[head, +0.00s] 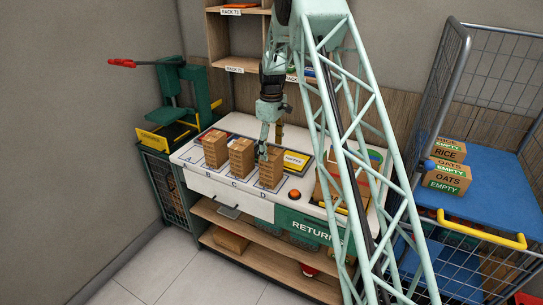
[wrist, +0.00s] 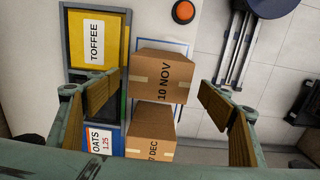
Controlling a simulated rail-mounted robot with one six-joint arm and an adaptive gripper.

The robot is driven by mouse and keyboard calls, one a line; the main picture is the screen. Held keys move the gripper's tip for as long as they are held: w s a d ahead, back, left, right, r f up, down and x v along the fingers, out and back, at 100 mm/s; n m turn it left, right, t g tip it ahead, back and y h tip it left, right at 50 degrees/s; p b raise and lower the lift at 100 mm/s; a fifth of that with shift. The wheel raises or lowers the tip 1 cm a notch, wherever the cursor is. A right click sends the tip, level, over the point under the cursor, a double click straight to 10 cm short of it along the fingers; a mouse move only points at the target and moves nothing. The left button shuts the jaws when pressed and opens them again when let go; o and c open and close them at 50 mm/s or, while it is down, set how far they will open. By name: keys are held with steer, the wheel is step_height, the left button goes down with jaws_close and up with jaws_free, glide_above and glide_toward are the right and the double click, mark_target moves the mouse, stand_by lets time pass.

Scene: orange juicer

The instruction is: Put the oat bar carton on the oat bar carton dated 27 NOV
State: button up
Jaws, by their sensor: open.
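Three stacks of brown cartons stand in a row on the white counter: a left stack (head: 215,149), a middle stack (head: 241,158) and a right stack (head: 271,170). My gripper (head: 269,148) is over the right stack, fingers pointing down, open and empty. In the wrist view the open fingers are on either side of a carton dated 10 NOV (wrist: 165,77), apart from it. Below it in that view is another carton whose date ends in 7 DEC (wrist: 151,134), partly hidden by my gripper. No 27 NOV date is legible in either view.
A yellow TOFFEE sign (wrist: 96,36) and an OATS sign (wrist: 102,140) lie beside the cartons. An orange button (head: 295,194) is at the counter's front. A blue-decked cage trolley (head: 490,185) holds EMPTY cartons at right; a green press (head: 175,95) stands at left.

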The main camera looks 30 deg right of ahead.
mark_target(271, 154)
step_height(271, 154, up, 7)
steer(key=shift+f, duration=0.1)
steer(key=shift+r, duration=0.2)
steer(key=shift+r, duration=0.15)
stand_by(0.6)
